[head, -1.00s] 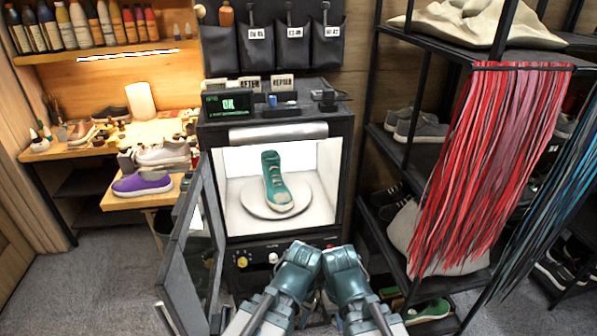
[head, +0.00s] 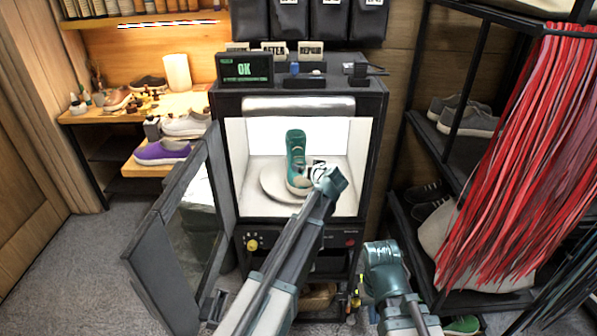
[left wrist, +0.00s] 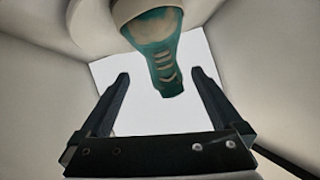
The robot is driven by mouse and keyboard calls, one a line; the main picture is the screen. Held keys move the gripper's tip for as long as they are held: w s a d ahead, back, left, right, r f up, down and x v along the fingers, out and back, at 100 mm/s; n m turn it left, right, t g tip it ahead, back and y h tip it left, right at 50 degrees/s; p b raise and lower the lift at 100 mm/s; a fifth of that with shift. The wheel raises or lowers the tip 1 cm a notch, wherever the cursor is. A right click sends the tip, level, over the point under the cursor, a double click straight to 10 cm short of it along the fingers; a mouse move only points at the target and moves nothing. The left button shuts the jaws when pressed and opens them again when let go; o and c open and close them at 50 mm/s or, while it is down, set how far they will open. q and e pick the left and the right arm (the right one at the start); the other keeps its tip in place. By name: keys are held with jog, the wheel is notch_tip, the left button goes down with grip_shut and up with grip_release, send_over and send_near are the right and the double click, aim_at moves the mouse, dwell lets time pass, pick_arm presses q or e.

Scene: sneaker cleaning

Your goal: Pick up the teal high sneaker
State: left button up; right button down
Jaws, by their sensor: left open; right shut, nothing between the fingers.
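The teal high sneaker (head: 295,150) stands on a round white turntable (head: 270,192) inside the lit, open box (head: 235,160). My left gripper (head: 318,170) reaches into the box at the sneaker's lower right side and partly covers it. In the left wrist view the sneaker (left wrist: 160,45) appears inverted, beyond and between the two spread fingers (left wrist: 160,76), with a gap on either side. The left gripper is open and holds nothing. My right gripper (head: 384,256) is outside the box, low and to its right, shut and empty.
The box's dark door (head: 175,235) stands open at the left. A purple sneaker (head: 162,151) sits on the wooden bench behind it. At the right, red strands (head: 520,160) hang from a black shelf rack (head: 420,140) with grey shoes.

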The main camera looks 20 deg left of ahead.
aim_at(302, 164)
pick_arm(q)
jog(key=shift+w+r, duration=0.1)
jog(key=shift+w, duration=0.1)
jog(key=b+x, duration=0.3)
jog(key=x, duration=0.5)
jog(key=shift+w+a+b, duration=0.15)
jog(key=shift+w+b, duration=0.05)
jog(key=shift+b, duration=0.2)
jog(key=shift+a, duration=0.1)
jog(key=b+x, duration=0.2)
jog(key=x, duration=0.3)
jog(key=shift+w, duration=0.25)
jog(key=shift+r, duration=0.1)
jog(key=shift+c, duration=0.6)
jog(key=c, duration=1.4)
